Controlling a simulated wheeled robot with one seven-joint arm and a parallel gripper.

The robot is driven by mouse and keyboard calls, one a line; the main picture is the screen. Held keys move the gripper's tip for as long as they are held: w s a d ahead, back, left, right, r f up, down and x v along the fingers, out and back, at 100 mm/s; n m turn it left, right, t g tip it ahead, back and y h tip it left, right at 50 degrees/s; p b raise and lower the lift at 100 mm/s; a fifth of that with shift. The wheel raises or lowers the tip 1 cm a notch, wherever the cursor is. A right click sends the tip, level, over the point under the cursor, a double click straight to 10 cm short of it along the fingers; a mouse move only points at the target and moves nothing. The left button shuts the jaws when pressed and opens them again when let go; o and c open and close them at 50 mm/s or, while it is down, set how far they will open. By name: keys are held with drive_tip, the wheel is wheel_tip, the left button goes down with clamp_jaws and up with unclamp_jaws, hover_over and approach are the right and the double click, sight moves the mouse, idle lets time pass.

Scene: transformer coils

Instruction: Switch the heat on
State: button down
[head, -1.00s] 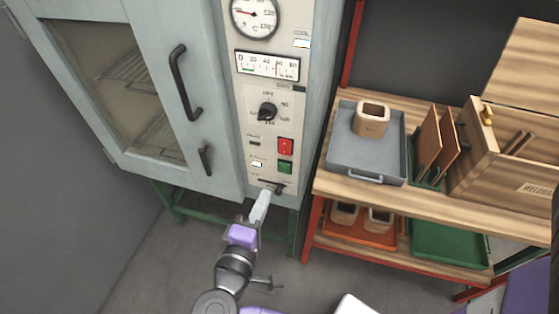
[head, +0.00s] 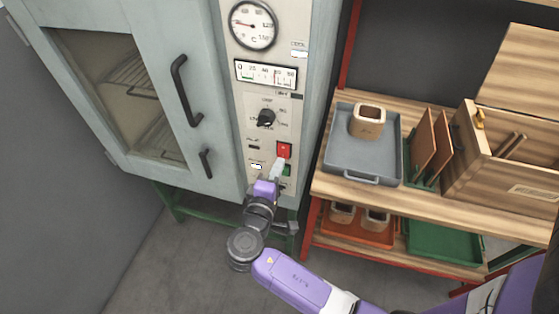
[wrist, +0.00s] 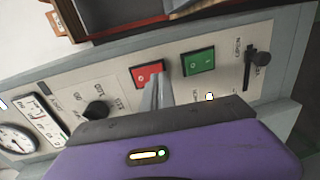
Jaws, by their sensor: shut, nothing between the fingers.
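The grey oven's control panel (head: 247,101) carries a red rocker switch (head: 284,150) and, below it, a green rocker switch (head: 287,170). In the wrist view the red switch (wrist: 145,74) and the green switch (wrist: 198,61) sit side by side. My gripper (head: 279,164) is shut and empty, its tips pointing at the panel beside these switches. In the wrist view its fingertips (wrist: 160,80) overlap the red switch's lower right edge, left of the green one. I cannot tell whether they touch the panel. The small labels are not readable.
A black dial knob (head: 266,117), a scale and a round gauge (head: 253,25) are higher on the panel. A black lever (wrist: 257,60) is beyond the green switch. The oven door handle (head: 185,91) is left. A wooden shelf with a grey tray (head: 361,170) stands right.

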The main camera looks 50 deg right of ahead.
drive_tip(key=shift+w+d, duration=0.25)
drive_tip(key=shift+d, duration=0.4)
drive_tip(key=shift+f, duration=0.1)
drive_tip(key=shift+d, duration=0.15)
drive_tip(key=shift+f, duration=0.1)
